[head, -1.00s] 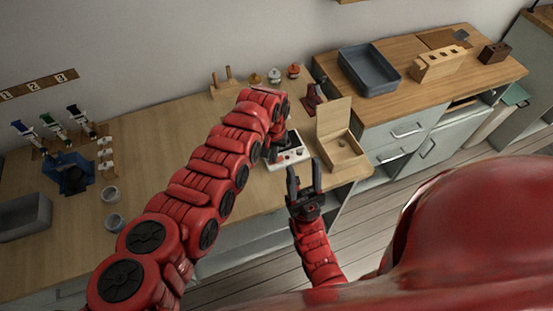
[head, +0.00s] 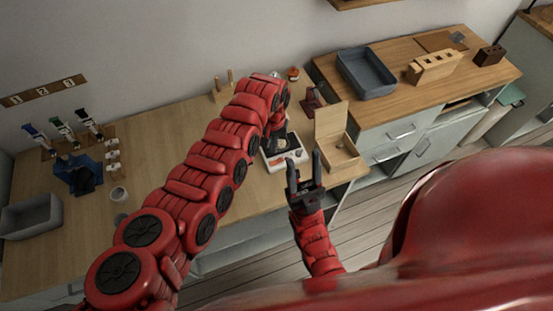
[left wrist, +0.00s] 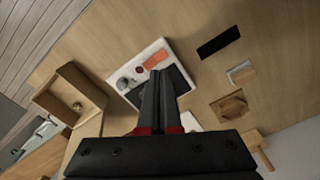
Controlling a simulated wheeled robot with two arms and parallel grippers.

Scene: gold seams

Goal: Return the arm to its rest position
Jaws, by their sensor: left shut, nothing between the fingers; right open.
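My left arm (head: 215,155) reaches from the lower left across the wooden worktop. Its gripper is mostly hidden behind the arm in the head view, near a white device (head: 294,155). In the left wrist view my left gripper (left wrist: 161,78) is shut and empty, pointing at the white device (left wrist: 134,72) with its dark panel, knobs and orange patch. The fingers overlap the device in the picture; I cannot tell the gap. My right gripper (head: 304,165) is open and empty, fingers up, in front of the worktop edge.
An open wooden box (head: 336,150) stands right of the device. A blue-grey tray (head: 367,72) and a slotted wooden block (head: 433,67) are on the right counter. At left are a blue stand (head: 78,173), a cup (head: 118,194) and a grey bin (head: 31,216).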

